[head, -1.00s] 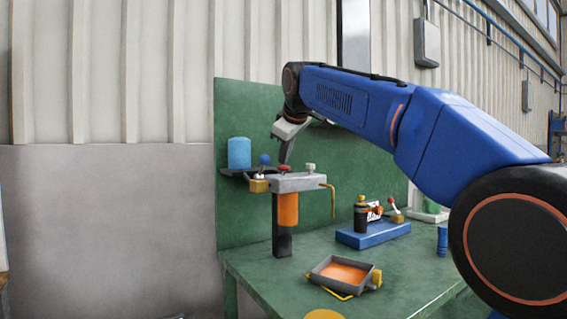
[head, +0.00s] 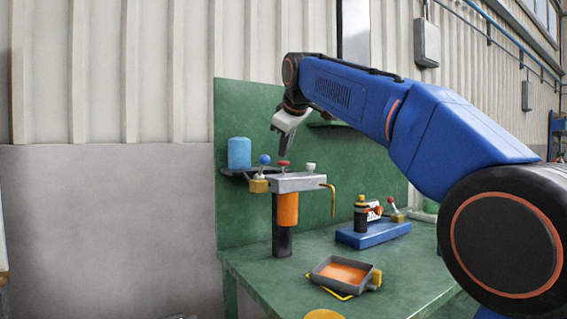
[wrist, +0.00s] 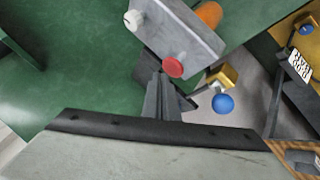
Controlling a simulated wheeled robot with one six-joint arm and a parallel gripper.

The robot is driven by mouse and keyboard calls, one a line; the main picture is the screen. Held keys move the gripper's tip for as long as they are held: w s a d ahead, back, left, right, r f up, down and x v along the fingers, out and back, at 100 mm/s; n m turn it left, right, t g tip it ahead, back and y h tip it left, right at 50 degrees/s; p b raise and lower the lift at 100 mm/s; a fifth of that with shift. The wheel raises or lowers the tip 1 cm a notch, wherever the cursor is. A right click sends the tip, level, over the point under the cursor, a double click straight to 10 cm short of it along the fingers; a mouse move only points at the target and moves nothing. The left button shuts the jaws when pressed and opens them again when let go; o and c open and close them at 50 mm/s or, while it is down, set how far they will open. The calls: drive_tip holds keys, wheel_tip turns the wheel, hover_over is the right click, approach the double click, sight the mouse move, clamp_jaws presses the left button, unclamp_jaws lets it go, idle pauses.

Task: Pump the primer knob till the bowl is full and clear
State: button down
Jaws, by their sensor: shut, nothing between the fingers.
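A grey filter head (head: 300,182) stands at the left of the green bench, with a red knob (head: 284,164) and a white knob (head: 310,168) on top. Both also show in the wrist view, red (wrist: 173,67) and white (wrist: 132,20). An orange bowl (head: 288,209) hangs under the head; bubbles in it are too small to tell. My gripper (head: 285,156) is shut and empty, pointing down just above the red knob. In the wrist view its fingertips (wrist: 160,80) appear beside the red knob; I cannot tell whether they touch it.
A blue-knobbed lever on a brass block (head: 259,185) sits left of the head, by a blue canister (head: 240,153). A brass pipe (head: 333,200) leaves the right side. A grey tray (head: 322,271) of orange liquid lies below. A blue stand (head: 372,234) is to the right.

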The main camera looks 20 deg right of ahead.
drive_tip(key=shift+r, duration=0.25)
drive_tip(key=shift+r, duration=2.5)
